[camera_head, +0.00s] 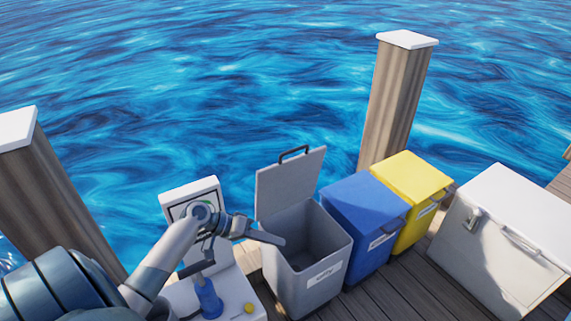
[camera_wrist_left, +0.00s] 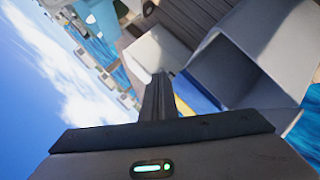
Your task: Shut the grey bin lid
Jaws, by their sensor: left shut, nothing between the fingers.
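The grey bin (camera_head: 309,264) stands on the dock with its lid (camera_head: 291,184) raised upright at the back. The lid has a dark handle (camera_head: 293,153) on its top edge. The bin's inside is visible and looks empty. My left gripper (camera_head: 281,241) is shut and empty, its fingertips at the bin's left rim, below the lid. I cannot tell whether it touches the rim. My right gripper is not in view.
A blue bin (camera_head: 362,213) and a yellow bin (camera_head: 412,185), both closed, stand right of the grey bin. A white cooler (camera_head: 507,235) is farther right. A white pedestal (camera_head: 190,190) with a blue part stands left. Wooden posts (camera_head: 398,95) and water lie behind.

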